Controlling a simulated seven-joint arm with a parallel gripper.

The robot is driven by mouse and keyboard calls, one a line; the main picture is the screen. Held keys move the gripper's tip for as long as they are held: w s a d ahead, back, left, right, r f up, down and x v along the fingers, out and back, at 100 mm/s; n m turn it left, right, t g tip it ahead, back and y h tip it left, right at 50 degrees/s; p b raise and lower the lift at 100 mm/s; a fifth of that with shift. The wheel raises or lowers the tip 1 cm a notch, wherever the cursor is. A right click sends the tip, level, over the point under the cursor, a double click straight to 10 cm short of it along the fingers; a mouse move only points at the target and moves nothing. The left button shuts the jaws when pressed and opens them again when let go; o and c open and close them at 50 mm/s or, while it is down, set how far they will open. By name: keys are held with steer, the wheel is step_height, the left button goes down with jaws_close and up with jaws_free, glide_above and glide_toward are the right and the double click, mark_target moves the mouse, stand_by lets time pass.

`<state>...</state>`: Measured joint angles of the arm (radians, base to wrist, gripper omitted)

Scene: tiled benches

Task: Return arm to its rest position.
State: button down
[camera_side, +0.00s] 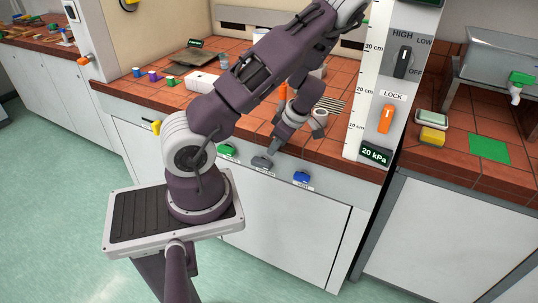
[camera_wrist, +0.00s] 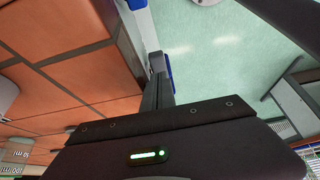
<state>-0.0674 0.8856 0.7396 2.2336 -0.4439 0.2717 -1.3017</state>
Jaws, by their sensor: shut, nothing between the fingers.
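My arm reaches over the front edge of the tiled bench (camera_side: 335,152) in the side view. My gripper (camera_side: 273,149) points down at that edge, just above a grey knob (camera_side: 262,162) on the bench front. Whether it touches the knob I cannot tell. In the wrist view my gripper (camera_wrist: 158,84) is shut, with nothing seen between its fingers. Tiles lie to its left and the green floor to its right.
A green knob (camera_side: 228,150) and a blue knob (camera_side: 302,178) flank the grey one. A tall panel with an orange lock switch (camera_side: 386,119) stands to the right. A white roll (camera_side: 320,115) is near my wrist. Open floor (camera_side: 75,190) lies in front at left.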

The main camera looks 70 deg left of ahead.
steer(key=w+d+r+m+t+h, duration=0.2)
steer(key=d+r+m, duration=0.3)
steer(key=d+r, duration=0.35)
steer(key=w+d+r+m+t+h, duration=0.25)
steer(key=d+r+m, duration=0.25)
steer(key=d+r, duration=0.3)
steer(key=s+d+r+m+t, duration=0.4)
steer(key=s+d+r+m, duration=0.7)
steer(key=m, duration=0.5)
steer(key=shift+s+m+y, duration=0.4)
steer(key=shift+s+y, duration=0.05)
steer(key=shift+s, duration=0.35)
steer(key=shift+t, duration=0.25)
